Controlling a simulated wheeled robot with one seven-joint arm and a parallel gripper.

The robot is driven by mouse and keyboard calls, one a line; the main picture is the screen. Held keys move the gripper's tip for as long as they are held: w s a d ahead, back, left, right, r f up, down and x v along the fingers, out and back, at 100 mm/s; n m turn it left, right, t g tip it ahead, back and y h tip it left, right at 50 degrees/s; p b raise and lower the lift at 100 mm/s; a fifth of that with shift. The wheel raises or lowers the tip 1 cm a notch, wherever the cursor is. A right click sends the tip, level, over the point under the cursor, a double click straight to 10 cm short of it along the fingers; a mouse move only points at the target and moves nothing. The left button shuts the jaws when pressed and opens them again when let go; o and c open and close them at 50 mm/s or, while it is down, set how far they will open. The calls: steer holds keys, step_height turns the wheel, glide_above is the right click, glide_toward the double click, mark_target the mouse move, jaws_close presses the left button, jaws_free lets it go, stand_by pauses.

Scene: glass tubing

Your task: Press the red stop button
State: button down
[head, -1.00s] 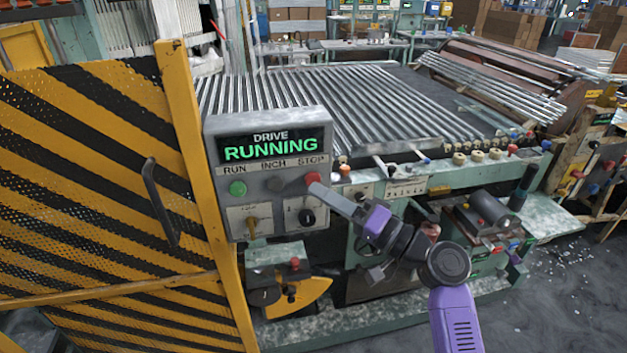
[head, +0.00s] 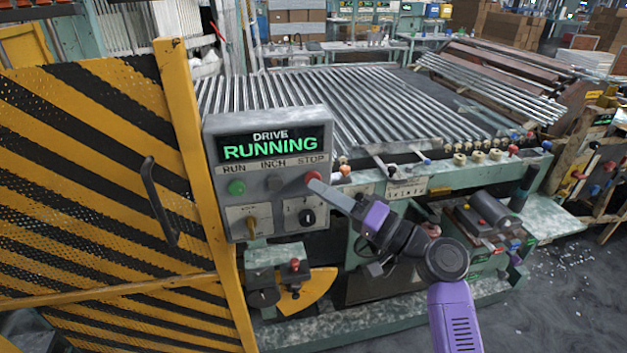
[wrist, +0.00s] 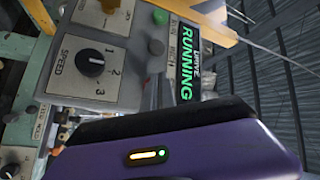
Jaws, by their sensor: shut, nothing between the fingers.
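The grey control box (head: 222,207) carries a display (head: 270,146) reading "DRIVE RUNNING" in green. The red stop button (head: 313,178) sits at the right end of the button row under the word STOP. My gripper (head: 316,186) is shut and empty, its tip at the lower right edge of the red button. I cannot tell whether it touches the button. In the wrist view the lit display (wrist: 186,72) and the speed knob (wrist: 90,63) show, and the purple gripper body hides the stop button.
A green run button (head: 237,187) and a grey inch button (head: 275,183) are left of the stop button. Two knobs sit below. A yellow-black striped gate (head: 100,180) stands at left. A roller bed (head: 370,110) lies behind the box.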

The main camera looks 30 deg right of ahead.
steer(key=shift+w+d+b, duration=0.15)
steer(key=shift+w+b, duration=0.15)
steer(key=shift+w, duration=0.15)
stand_by(0.6)
steer(key=shift+s+a, duration=0.25)
steer(key=shift+s, duration=0.6)
steer(key=s, duration=0.2)
steer(key=s+a, duration=0.1)
steer(key=s, duration=0.2)
steer(key=shift+a, duration=0.15)
steer(key=shift+w, duration=0.1)
stand_by(0.8)
